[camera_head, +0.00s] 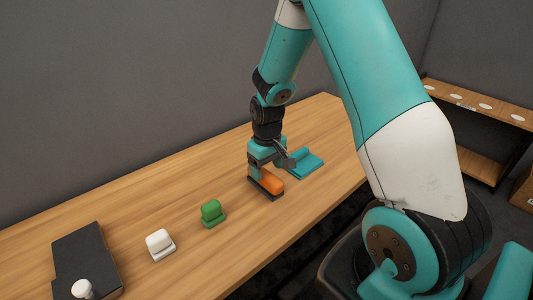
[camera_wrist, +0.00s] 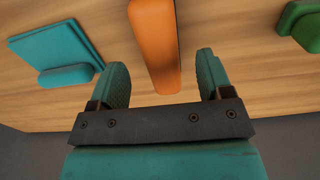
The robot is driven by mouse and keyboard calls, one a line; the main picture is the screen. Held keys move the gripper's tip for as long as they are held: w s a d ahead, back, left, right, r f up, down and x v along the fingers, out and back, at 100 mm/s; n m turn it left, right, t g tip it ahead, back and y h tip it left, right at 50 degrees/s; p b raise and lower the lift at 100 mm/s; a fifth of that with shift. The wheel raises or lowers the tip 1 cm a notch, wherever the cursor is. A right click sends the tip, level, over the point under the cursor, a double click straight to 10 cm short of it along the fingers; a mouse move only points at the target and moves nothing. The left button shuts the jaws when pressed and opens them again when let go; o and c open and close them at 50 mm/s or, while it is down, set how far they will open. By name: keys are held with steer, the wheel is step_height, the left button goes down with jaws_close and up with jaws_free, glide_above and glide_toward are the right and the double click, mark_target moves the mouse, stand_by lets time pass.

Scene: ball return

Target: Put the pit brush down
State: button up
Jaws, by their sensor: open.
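An orange brush-like block on a dark base (camera_head: 268,183), which I take to be the pit brush, rests on the wooden table (camera_head: 230,255). My gripper (camera_head: 266,171) is right above it, pointing down. In the wrist view the orange block (camera_wrist: 154,45) lies between the two spread fingers of my gripper (camera_wrist: 162,62), with a gap visible on both sides. The fingers are open and not pressed on it. The dark base is hidden in the wrist view.
A teal flat piece with a raised bar (camera_head: 308,163) lies just right of the orange block. A green block (camera_head: 212,213), a white block (camera_head: 160,244) and a black board (camera_head: 85,260) with a white knob (camera_head: 83,288) stand toward the left. A shelf (camera_head: 480,104) is at the right.

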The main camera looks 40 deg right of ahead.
mark_target(267, 175)
step_height(267, 175, up, 7)
steer(key=shift+a+b, duration=0.1)
steer(key=shift+b, duration=0.2)
steer(key=s+a+r+n+y, duration=0.1)
steer(key=s+a+r, duration=0.1)
steer(key=a+r, duration=0.25)
steer(key=s+a+r+n, duration=0.1)
steer(key=s+a+r, duration=0.2)
steer(key=a, duration=0.3)
steer(key=s+a+r+n+y, duration=0.1)
steer(key=s+a+r+n, duration=0.1)
steer(key=s+a, duration=0.4)
steer(key=s+a+r+n+y, duration=0.2)
steer(key=s+a+r, duration=0.2)
steer(key=s, duration=0.6)
steer(key=shift+s+a+r+n, duration=0.25)
steer(key=shift+s+a+n, duration=0.1)
steer(key=shift+a, duration=0.6)
steer(key=shift+w, duration=0.1)
